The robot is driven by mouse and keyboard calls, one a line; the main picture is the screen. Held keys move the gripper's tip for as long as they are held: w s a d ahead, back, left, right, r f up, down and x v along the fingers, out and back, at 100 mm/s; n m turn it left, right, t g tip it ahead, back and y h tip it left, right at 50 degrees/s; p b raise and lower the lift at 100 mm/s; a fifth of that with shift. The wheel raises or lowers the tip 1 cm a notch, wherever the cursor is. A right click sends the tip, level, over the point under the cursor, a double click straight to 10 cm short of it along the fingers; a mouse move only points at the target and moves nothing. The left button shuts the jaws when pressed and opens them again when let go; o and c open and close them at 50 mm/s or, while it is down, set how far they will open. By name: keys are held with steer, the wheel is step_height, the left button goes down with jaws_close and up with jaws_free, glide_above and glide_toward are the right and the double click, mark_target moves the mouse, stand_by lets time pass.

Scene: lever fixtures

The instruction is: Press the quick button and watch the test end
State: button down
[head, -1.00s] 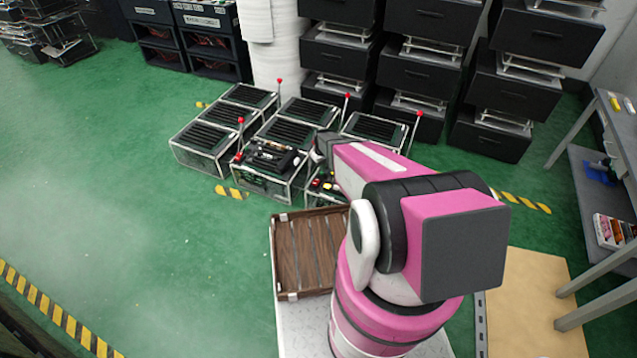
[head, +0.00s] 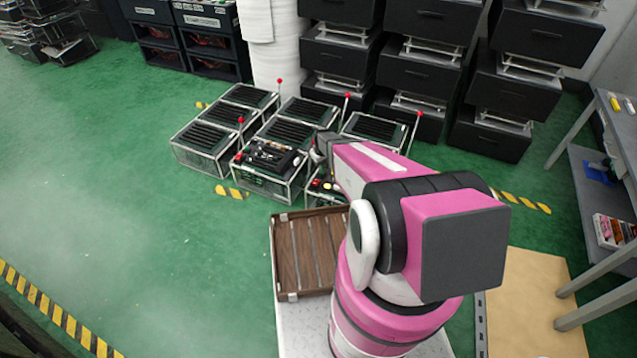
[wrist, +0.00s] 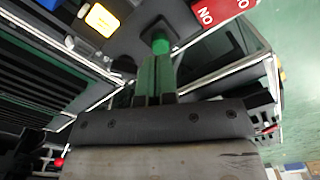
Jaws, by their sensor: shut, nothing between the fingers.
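In the wrist view a green round button (wrist: 160,43) sits on a grey panel, right at the tip of my gripper (wrist: 158,56). The gripper's fingers are shut with nothing between them; they overlap the button's near edge, and I cannot tell whether they touch it. A bright yellow square button or lamp (wrist: 101,20) is to the left on the panel. A red label (wrist: 215,10) with white letters, partly cut off, is to the right. No label reading "quick" is legible. In the head view my arm hides the gripper and most of the panel; a small bright yellow spot (head: 328,186) shows beside it.
Several low black units in metal frames (head: 205,140) with upright red-tipped levers (head: 347,97) stand around the reach. A brown slatted tray (head: 283,258) is in front. Black drawer stacks (head: 425,60) are behind, and a grey workbench is at right. Green floor is free at left.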

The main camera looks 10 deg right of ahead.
steer(key=shift+f, duration=1.35)
stand_by(0.8)
steer(key=shift+r, duration=4.05)
